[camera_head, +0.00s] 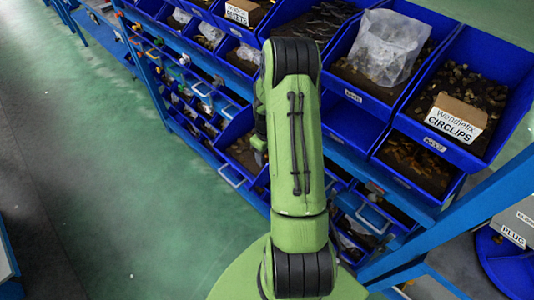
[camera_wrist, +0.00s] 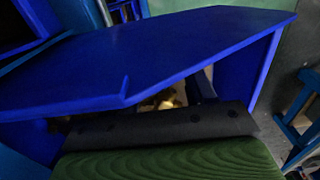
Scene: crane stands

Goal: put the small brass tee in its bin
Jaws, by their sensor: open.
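In the wrist view a small brass-coloured piece (camera_wrist: 167,100) shows in the gap between a blue bin wall and my gripper (camera_wrist: 170,104). It is too small and shaded to tell whether it is the small brass tee. The dark gripper body crosses the bottom of this view, and the blue bin (camera_wrist: 180,50) hides most of its fingers. The jaws are open. I cannot tell whether they touch the piece. The tee's own bin cannot be picked out.
A blue rack holds rows of blue bins. One bin has a clear plastic bag (camera_head: 388,48), another a circlips box (camera_head: 456,118). An empty-looking bin (camera_head: 353,122) sits below the bag. Blue uprights (camera_head: 455,220) stand at right. Green floor (camera_head: 120,170) is clear at left.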

